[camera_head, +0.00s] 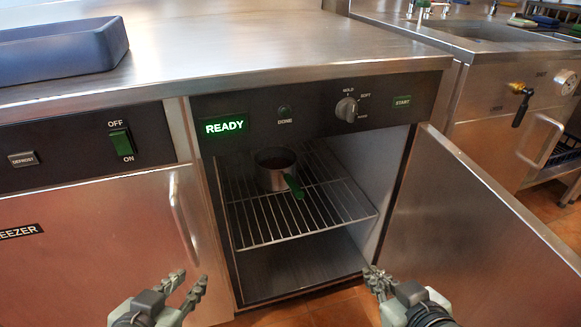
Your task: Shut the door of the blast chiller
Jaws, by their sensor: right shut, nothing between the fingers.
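The blast chiller's door (475,225) stands wide open, swung out to the right from the right side of its opening. The chiller's control panel (315,108) shows a lit green READY sign above the opening. Inside, a small pot (274,170) with a green handle sits on a wire rack (325,212). My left gripper (188,284) is open and empty, low in front of the freezer front. My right gripper (376,278) is shut with nothing in it, low near the opening's bottom right corner, left of the door. I cannot tell whether it touches the door.
A freezer door (95,245) with a vertical handle is closed at the left. A steel worktop (230,50) runs above, with a blue-grey tray (60,50) at its left. A sink unit (500,110) with a tap and gauge stands at the right. Tiled floor shows at the right.

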